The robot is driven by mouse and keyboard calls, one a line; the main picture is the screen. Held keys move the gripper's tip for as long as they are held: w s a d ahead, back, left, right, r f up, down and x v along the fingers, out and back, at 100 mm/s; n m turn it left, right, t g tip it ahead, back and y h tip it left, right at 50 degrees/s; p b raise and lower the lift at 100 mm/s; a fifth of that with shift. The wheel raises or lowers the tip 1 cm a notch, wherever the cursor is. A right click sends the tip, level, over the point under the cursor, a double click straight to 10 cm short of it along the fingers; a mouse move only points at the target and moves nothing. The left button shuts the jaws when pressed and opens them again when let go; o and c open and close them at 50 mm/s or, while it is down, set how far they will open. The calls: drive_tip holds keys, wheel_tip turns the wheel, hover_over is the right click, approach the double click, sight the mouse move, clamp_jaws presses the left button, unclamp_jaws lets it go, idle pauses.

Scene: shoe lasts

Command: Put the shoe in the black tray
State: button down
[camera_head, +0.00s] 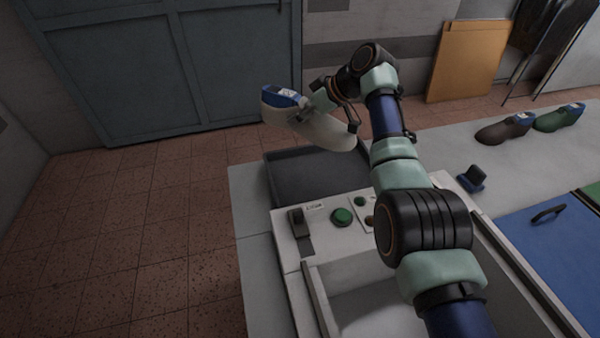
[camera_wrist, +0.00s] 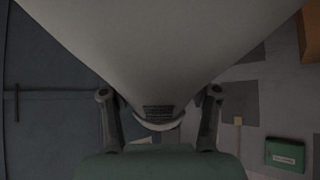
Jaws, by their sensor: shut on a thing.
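The shoe is a pale grey-white shoe last (camera_head: 322,131) with a blue top at its left end. My gripper (camera_head: 325,103) is shut on it and holds it in the air, above and behind the black tray. In the wrist view the pale shoe (camera_wrist: 160,60) fills the upper middle, between the two fingers of my gripper (camera_wrist: 158,105). The black tray (camera_head: 275,185) lies on the grey table, beyond the control panel. It is partly hidden by my arm, and its visible part looks empty.
A control panel with a green button (camera_head: 342,216) stands in front of the tray. A brown shoe last (camera_head: 505,128) and a green shoe last (camera_head: 560,117) lie on the table at the right. A blue panel with a black handle (camera_head: 548,213) lies at the lower right.

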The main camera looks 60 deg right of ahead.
sight(302, 178)
drive_tip(key=shift+f, duration=0.2)
wheel_tip(302, 178, down, 19)
drive_tip(key=b, duration=0.8)
drive_tip(key=shift+s+f, duration=0.1)
drive_tip(key=shift+f, duration=0.1)
drive_tip(key=shift+f, duration=0.2)
drive_tip(key=shift+c, duration=1.3)
unclamp_jaws()
